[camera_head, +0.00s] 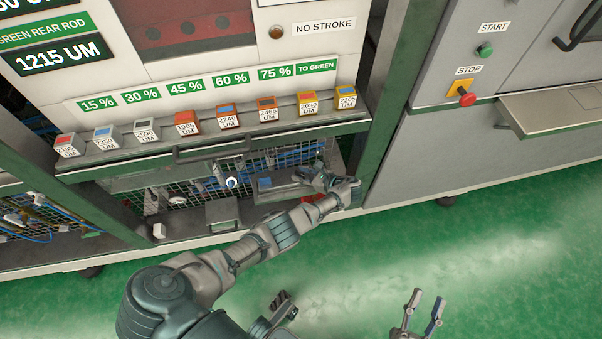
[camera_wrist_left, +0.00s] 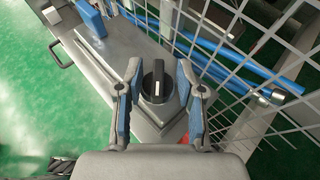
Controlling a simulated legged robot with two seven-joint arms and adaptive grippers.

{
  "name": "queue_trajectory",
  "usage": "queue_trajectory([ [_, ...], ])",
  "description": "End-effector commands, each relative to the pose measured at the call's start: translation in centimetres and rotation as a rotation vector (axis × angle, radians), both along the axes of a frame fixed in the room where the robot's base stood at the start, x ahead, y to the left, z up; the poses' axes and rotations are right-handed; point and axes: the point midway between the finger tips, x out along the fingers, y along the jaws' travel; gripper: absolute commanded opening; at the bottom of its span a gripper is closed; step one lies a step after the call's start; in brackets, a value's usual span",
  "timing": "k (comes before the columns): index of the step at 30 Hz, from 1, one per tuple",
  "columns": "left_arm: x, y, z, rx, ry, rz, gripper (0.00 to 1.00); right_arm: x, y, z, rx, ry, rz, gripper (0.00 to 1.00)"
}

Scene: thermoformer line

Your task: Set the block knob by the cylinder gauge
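A black knob (camera_wrist_left: 158,82) with a white mark sits on a grey block (camera_wrist_left: 150,120) in the left wrist view. My left gripper (camera_wrist_left: 159,72) is open, one blue-padded finger on each side of the knob, with gaps visible. In the head view my left gripper (camera_head: 322,180) is at the lower shelf of the machine and hides the knob. A small round white-and-blue dial (camera_head: 231,183) shows left of it; I cannot tell if it is the cylinder gauge. My right gripper (camera_head: 425,302) is open and empty above the green floor.
Several labelled cubes (camera_head: 187,122) stand on a ledge under percent signs (camera_head: 185,87). A display (camera_head: 60,56) reads 1215 UM. Wire mesh (camera_wrist_left: 225,75) and blue rods (camera_wrist_left: 265,88) lie close to my left gripper. START and STOP buttons (camera_head: 467,98) are at right.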

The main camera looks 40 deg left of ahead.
Motion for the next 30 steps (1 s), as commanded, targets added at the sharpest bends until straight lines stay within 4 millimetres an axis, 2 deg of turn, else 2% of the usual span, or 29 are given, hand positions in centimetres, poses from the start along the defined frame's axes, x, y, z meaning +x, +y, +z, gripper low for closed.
queue_trajectory([
  [9, 0.7, -6.3, 2.5, -0.002, -0.003, -0.004, 0.38, 0.0, 0.0, 0.0, 0.0, 0.0, 0.0, 0.4],
  [15, 1.0, -9.5, 3.8, -0.001, -0.001, -0.004, 0.38, 0.0, 0.0, 0.0, 0.0, 0.0, 0.0, 0.4],
  [21, 1.1, -10.6, 4.2, -0.001, -0.001, -0.003, 0.38, 0.0, 0.0, 0.0, 0.0, 0.0, 0.0, 0.4],
  [30, 1.1, -10.5, 4.2, -0.001, -0.001, -0.002, 0.38, 0.3, 0.0, -0.2, 0.0, 0.004, 0.001, 0.4],
])
